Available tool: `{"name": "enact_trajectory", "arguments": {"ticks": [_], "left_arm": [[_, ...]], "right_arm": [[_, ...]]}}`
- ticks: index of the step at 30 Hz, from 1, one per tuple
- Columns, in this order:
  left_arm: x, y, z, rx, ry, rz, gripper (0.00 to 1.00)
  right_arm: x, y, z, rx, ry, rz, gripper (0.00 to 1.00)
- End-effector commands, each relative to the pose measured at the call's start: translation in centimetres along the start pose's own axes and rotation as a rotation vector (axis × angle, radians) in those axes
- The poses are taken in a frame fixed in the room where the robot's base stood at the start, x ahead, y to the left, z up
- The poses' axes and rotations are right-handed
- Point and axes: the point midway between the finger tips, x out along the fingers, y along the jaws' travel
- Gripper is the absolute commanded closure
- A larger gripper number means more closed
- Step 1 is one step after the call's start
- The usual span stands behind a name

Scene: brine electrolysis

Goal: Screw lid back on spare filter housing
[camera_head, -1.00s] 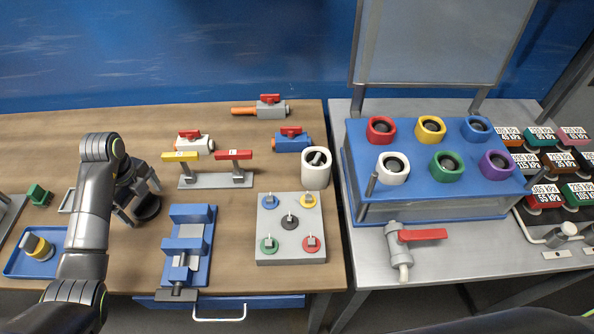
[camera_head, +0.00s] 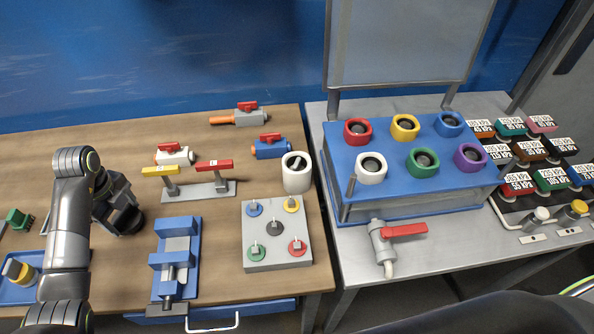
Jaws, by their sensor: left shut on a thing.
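My left gripper (camera_head: 122,208) is over the left part of the wooden table, seen from above, and its fingers look dark and partly hidden by my own arm. It is shut on a dark round thing (camera_head: 131,222) low at the tabletop. I cannot tell whether this is the lid or the housing, and no separate lid shows clearly. A white open-topped cylinder (camera_head: 296,178) with a small grey piece inside stands at the table's right edge. I cannot tell whether it is the filter housing. My right gripper is not in view.
A blue vise (camera_head: 175,262) stands right of the left gripper. Behind it is a stand with yellow and red handles (camera_head: 200,190). A grey plate with coloured knobs (camera_head: 277,262) lies further right. A blue tray (camera_head: 20,291) is at left. A metal table (camera_head: 440,250) adjoins.

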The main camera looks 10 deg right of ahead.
Motion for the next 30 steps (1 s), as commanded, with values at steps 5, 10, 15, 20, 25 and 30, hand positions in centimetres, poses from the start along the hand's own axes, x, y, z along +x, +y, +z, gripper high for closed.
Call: {"name": "enact_trajectory", "arguments": {"ticks": [5, 10, 15, 20, 25, 30], "left_arm": [[-1.4, 0.0, 0.0, 0.000, -0.001, -0.001, 0.60], [-2.4, 0.0, 0.0, 0.000, -0.001, -0.001, 0.60], [-3.3, 0.0, 0.0, 0.000, -0.001, -0.001, 0.60], [-3.3, 0.0, 0.0, 0.000, -0.001, -0.001, 0.60], [-3.2, 0.0, 0.0, 0.000, 0.000, -0.001, 0.60], [-1.6, 0.0, 0.0, 0.000, 0.000, 0.000, 0.60]], "right_arm": [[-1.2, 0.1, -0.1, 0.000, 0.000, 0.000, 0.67], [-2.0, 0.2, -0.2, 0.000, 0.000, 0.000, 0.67], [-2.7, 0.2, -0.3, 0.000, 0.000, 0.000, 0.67], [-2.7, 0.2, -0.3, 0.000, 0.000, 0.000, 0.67], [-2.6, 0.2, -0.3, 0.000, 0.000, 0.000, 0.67], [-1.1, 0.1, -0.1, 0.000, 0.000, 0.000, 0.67]]}}
